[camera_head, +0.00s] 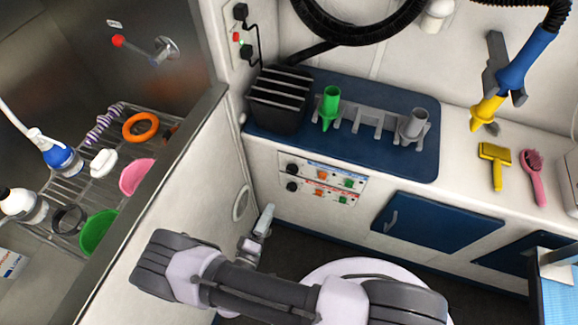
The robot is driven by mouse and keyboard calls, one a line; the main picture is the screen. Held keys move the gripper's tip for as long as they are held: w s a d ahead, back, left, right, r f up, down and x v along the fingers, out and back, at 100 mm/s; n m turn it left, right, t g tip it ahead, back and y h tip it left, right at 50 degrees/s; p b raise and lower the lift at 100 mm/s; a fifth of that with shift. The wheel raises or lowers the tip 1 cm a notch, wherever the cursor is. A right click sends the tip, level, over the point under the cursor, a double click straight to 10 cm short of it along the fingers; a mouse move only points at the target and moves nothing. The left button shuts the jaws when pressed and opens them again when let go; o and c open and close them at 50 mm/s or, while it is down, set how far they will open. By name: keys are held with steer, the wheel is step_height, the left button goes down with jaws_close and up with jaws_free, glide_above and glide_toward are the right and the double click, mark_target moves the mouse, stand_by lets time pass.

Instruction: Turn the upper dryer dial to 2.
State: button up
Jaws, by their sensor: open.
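The dryer control panel (330,180) is a white plate on the front of the counter, below the blue mat. Its upper dial (292,168) is a small black knob at the panel's left end. A similar lower dial (292,186) sits just below it. The dial markings are too small to read, so I cannot tell the upper dial's setting. My gripper (266,218) is open, below and left of the dials, apart from the panel. Its jaws are small and partly hidden by my arm.
Orange and green buttons (348,183) sit on the panel right of the dials. A steel tub wall (160,165) rises at left. A blue cabinet door (436,222) is right of the panel. A black dryer box (280,98) and green nozzle (330,104) stand above on the mat.

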steer(key=d+n, duration=0.1)
steer(key=t+b, duration=0.1)
steer(key=b, duration=0.4)
glide_toward(291, 172)
steer(key=shift+n, duration=0.3)
steer(key=x, duration=0.9)
steer(key=shift+w+f, duration=0.1)
steer(key=shift+f, duration=0.05)
jaws_close()
